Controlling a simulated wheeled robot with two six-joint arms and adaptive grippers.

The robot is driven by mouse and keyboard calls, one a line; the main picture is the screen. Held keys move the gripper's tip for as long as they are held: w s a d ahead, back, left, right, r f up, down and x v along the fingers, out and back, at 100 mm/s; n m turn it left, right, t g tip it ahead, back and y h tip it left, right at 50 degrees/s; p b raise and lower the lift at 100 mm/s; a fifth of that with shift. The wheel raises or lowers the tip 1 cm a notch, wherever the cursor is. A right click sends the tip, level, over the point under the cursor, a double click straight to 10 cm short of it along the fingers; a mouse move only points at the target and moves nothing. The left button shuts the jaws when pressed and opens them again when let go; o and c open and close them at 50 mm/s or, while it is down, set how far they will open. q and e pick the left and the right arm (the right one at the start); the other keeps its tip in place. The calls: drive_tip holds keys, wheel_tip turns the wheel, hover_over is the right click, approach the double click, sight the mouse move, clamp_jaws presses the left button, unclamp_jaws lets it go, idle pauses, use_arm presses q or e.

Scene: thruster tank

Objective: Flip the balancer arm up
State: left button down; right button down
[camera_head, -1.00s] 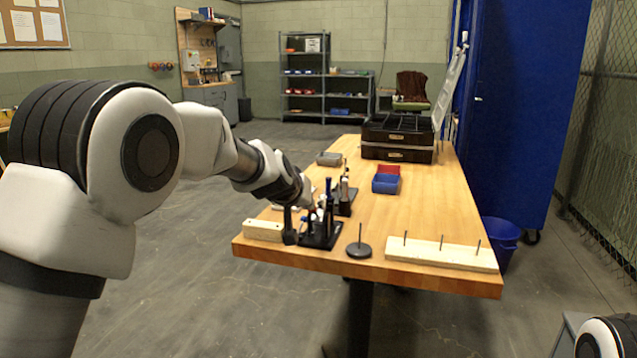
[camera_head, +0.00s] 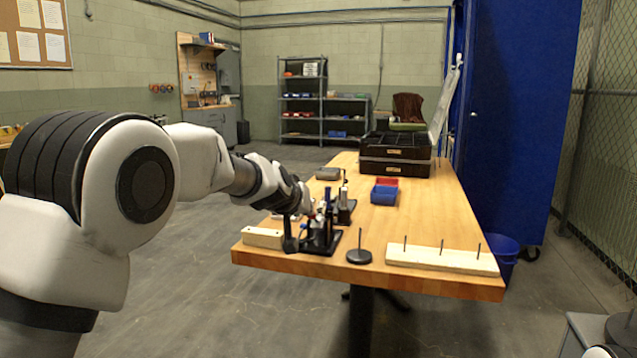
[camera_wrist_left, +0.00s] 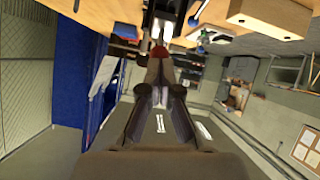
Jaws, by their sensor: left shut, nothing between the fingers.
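A small device on a black base (camera_head: 325,245) stands at the near left part of the table, with dark upright parts on it. I take it to be the balancer; its arm is too small and crowded to make out clearly. My left gripper (camera_head: 304,209) is low beside the upright parts. In the left wrist view, my left gripper (camera_wrist_left: 158,52) is shut and empty, with its tips close to a dark upright part (camera_wrist_left: 165,14) and a small red piece. I cannot tell whether they touch. My right gripper is out of view.
A pale wooden block (camera_head: 263,237) lies left of the device. A black disc with a pin (camera_head: 359,256) and a board with three pegs (camera_head: 442,261) are to its right. Blue and red bins (camera_head: 384,196) and black cases (camera_head: 395,167) stand farther back. The table's right middle is clear.

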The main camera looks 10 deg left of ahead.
use_arm(q)
drive_tip(key=shift+f, duration=0.3)
idle(0.6)
wheel_tip(320, 180, up, 5)
drive_tip(key=w+p, duration=0.2)
drive_tip(key=p, duration=0.3)
drive_tip(key=v, duration=0.9)
drive_tip(key=shift+a+r, duration=0.4)
drive_tip(key=shift+r, duration=0.1)
